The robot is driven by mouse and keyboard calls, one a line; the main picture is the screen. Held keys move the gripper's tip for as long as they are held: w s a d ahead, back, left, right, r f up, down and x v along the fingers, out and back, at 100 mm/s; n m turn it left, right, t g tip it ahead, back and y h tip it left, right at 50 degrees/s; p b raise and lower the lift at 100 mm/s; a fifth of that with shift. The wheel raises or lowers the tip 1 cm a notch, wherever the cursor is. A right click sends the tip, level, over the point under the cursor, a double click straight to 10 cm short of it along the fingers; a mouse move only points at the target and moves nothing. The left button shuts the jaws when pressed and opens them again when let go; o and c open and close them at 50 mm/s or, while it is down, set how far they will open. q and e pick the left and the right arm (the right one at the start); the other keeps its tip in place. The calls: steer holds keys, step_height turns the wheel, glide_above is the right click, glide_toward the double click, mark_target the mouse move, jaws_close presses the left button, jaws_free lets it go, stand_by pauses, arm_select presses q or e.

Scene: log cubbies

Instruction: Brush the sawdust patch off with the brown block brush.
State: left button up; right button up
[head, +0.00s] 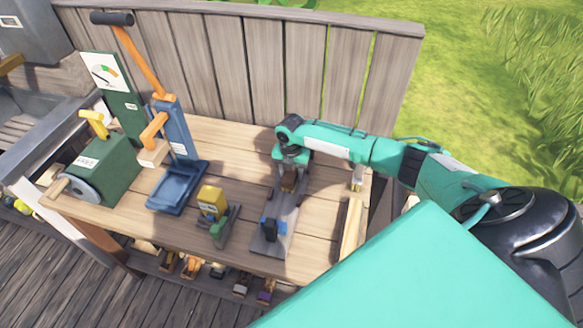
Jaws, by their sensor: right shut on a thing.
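My right gripper (290,168) reaches down over the back right of the wooden table. It is shut on a small brown block (289,183), which looks like the brown block brush. The block is held at the far end of a long grey fixture (279,213); I cannot tell whether it touches the fixture. A dark blue part (270,228) stands near the fixture's front end. I cannot make out a sawdust patch; it may be hidden under the gripper or too small to tell. My left gripper is not in view.
The wooden table (325,207) also holds a green machine (104,165), a blue press (172,130) with an orange lever, and a yellow-topped green device (213,205) left of the fixture. A plank fence (255,65) closes the back. Several small items sit on a shelf below.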

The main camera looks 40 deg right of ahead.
mark_target(287, 182)
steer(key=shift+s+a+r+p, duration=0.1)
steer(key=shift+s+a+p, duration=0.25)
steer(key=shift+s+a, duration=0.25)
steer(key=shift+a, duration=0.2)
steer(key=shift+s, duration=0.1)
steer(key=shift+s+a+p, duration=0.95)
steer(key=shift+a+p, duration=0.15)
steer(key=shift+s+a, duration=0.2)
steer(key=shift+s+a+f, duration=0.1)
steer(key=shift+f, duration=0.15)
steer(key=shift+a, duration=0.1)
